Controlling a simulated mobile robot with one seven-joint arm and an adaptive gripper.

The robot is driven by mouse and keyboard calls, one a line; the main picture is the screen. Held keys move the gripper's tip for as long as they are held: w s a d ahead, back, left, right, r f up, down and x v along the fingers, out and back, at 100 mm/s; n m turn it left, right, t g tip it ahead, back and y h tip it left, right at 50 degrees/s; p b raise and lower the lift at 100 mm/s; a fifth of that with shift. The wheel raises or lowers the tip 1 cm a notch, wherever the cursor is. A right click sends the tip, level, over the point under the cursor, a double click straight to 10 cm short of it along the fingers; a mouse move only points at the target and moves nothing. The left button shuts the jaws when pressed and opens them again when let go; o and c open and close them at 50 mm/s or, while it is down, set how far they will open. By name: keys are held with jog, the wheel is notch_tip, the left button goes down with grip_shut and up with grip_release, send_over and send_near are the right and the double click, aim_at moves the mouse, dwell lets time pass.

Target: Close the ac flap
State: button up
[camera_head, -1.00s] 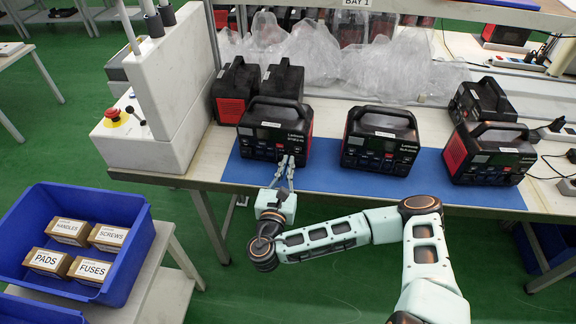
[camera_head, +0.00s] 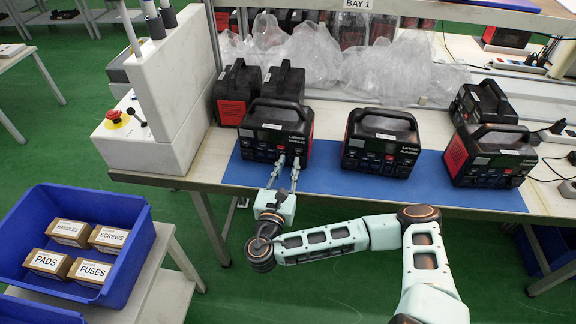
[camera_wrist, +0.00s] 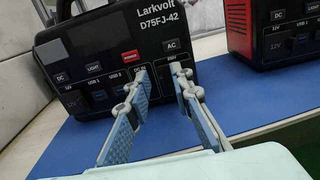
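The power station in front of my gripper is a black and red box labelled Larkvolt D75FJ-42 (camera_wrist: 125,40), at the left of the blue mat in the head view (camera_head: 275,130). Its AC button (camera_wrist: 171,46) is at the right of the front panel. My gripper (camera_head: 288,161) is at the lower right of this front. In the wrist view its fingertips (camera_wrist: 162,76) are apart, with nothing between them, just below the AC button. The AC flap cannot be made out clearly; the fingers partly cover that area. I cannot tell whether the fingertips touch the panel.
More power stations stand on the mat to the right, the nearest in the middle (camera_head: 380,142). Two stand behind left, by a white console (camera_head: 165,100). Clear plastic wrap (camera_head: 350,65) lies behind. A blue bin (camera_head: 130,270) with labelled boxes is at the lower left.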

aim_at(277, 128)
notch_tip(277, 128, up, 10)
dwell(0.6)
